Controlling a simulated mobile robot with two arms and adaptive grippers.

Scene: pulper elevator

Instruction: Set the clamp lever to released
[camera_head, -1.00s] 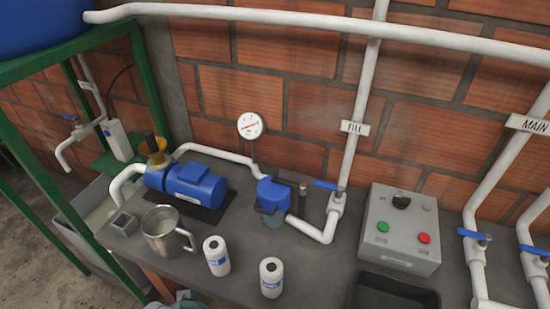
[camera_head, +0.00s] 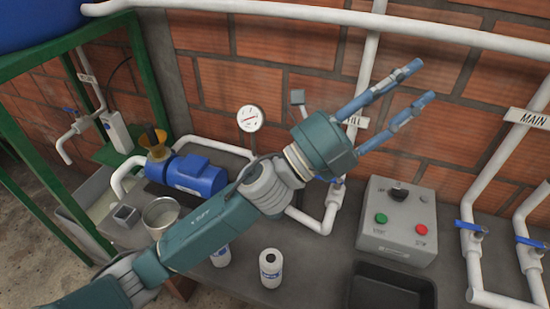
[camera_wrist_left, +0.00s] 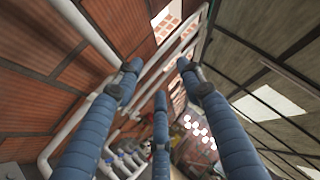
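My left gripper (camera_head: 408,88) is open and empty, raised in front of the brick wall above the grey control box, its fingers pointing up and to the right. In the left wrist view its blue fingers (camera_wrist_left: 160,90) are spread with nothing between them. I cannot make out the clamp lever now. The blue-lidded vessel on the bench, with a dark upright part beside it a second ago, is hidden behind my left forearm and wrist. My right gripper is not in view.
The control box (camera_head: 396,222) has a green and a red button. A black tray (camera_head: 392,290) and a white bottle (camera_head: 270,268) are at the front. White pipes with blue-handled valves (camera_head: 470,228) stand right.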

